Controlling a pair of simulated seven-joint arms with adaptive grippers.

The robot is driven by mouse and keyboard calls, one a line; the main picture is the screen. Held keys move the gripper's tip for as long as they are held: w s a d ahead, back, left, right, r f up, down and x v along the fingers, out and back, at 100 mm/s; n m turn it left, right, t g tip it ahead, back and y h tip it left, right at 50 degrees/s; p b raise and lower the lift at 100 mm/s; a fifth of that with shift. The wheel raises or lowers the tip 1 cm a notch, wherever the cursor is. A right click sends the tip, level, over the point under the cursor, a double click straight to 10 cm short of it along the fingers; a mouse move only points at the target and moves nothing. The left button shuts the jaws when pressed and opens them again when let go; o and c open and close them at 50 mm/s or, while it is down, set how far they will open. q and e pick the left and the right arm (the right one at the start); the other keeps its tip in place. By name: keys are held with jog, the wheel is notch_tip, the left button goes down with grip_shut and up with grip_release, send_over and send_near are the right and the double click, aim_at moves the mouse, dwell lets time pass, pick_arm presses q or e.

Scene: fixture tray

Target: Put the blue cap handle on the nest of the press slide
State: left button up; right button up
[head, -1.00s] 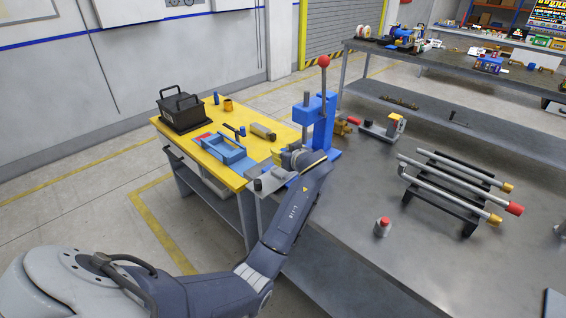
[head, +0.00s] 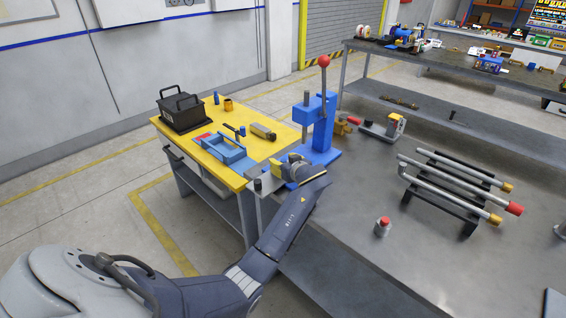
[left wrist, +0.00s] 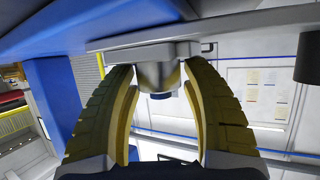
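The press (head: 316,125) is a blue frame with a red-balled lever, standing at the left edge of the grey bench. Its grey slide (head: 262,182) juts toward the yellow table; in the left wrist view the slide (left wrist: 225,25) crosses the top. A grey metal piece with a small blue end, seemingly the blue cap handle (left wrist: 160,78), is at the slide; its seating on the nest is hidden. My left gripper (head: 292,170) is beside the press. In the left wrist view its two yellow-padded fingers (left wrist: 160,70) are apart, either side of that piece. My right gripper is not seen.
A blue tray (head: 224,154), a grey-and-yellow cylinder (head: 262,132) and a black box (head: 183,112) are on the yellow table. A black knob (left wrist: 309,57) is at the slide's end. A rack with pipes (head: 450,190) and a red-capped bottle (head: 383,228) stand on the bench.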

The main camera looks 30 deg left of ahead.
pick_arm(q)
jog(key=shift+o, duration=1)
jog(key=shift+r, duration=0.2)
jog(key=shift+s+d+r, duration=0.1)
jog(key=shift+s+d, duration=0.05)
jog(key=shift+d, duration=0.15)
jog(key=v, duration=1.1)
jog(key=shift+s, duration=0.15)
